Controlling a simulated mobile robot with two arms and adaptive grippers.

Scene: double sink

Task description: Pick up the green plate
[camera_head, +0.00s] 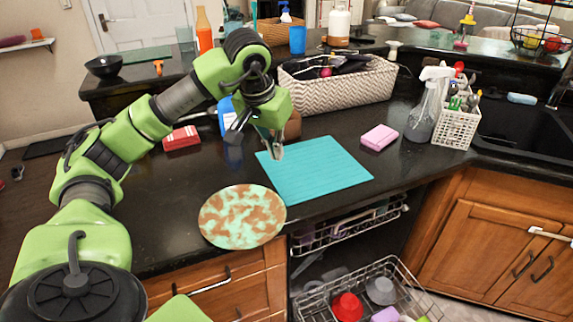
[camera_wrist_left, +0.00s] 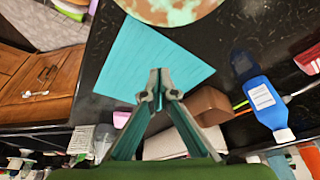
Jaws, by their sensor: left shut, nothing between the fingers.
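The green plate (camera_head: 242,216) is round, mottled green and brown, and lies on the black counter at its front edge, left of and slightly in front of a turquoise mat (camera_head: 325,172). In the left wrist view part of the plate (camera_wrist_left: 168,8) shows at the top edge. My left gripper (camera_head: 277,153) points down above the back left part of the mat, behind and to the right of the plate and apart from it. In the left wrist view its fingertips (camera_wrist_left: 157,88) are together, with nothing between them. My right gripper is not in view.
A pink sponge (camera_head: 379,137), a spray bottle (camera_head: 427,104) and a white caddy (camera_head: 456,125) stand to the right. A patterned basket (camera_head: 345,86) is behind the mat. The dishwasher's rack (camera_head: 370,290) is pulled out below the counter. Counter left of the plate is clear.

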